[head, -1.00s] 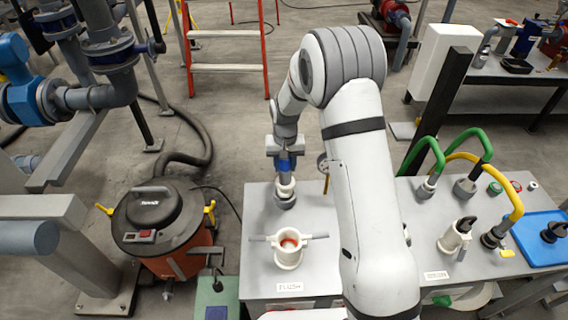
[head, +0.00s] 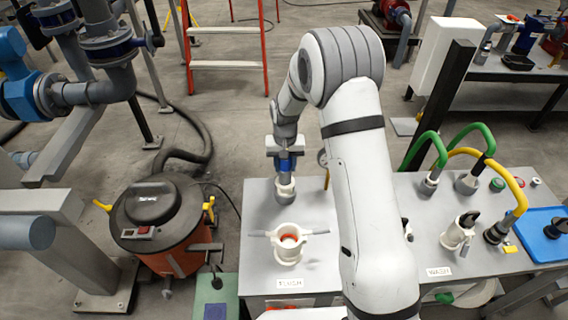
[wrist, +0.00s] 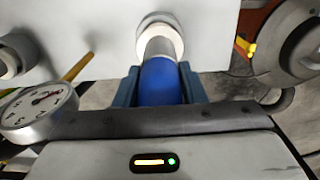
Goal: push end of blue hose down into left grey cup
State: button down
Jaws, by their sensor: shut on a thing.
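My gripper (head: 286,160) is shut on the blue hose (wrist: 160,82), one finger on each side of it in the wrist view. A short grey length of the hose end runs from the blue part to a pale ring (wrist: 160,38). In the head view the hose stands about upright over the left grey cup (head: 285,197), at the back left of the table. The pale ring sits at the cup's top. The hose end's tip is hidden, and I cannot tell how deep it sits.
A cream cup with side handles (head: 289,243) stands in front on the grey table (head: 323,270). Green hoses (head: 427,145) and a yellow hose (head: 513,185) stand at right. An orange vacuum (head: 158,225) is on the floor at left. A gauge (wrist: 38,112) shows beside my gripper.

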jog(key=shift+f+b, duration=0.7)
jog(key=shift+f, duration=0.3)
jog(key=c, duration=0.8)
grip_release()
jog(key=shift+c, duration=0.2)
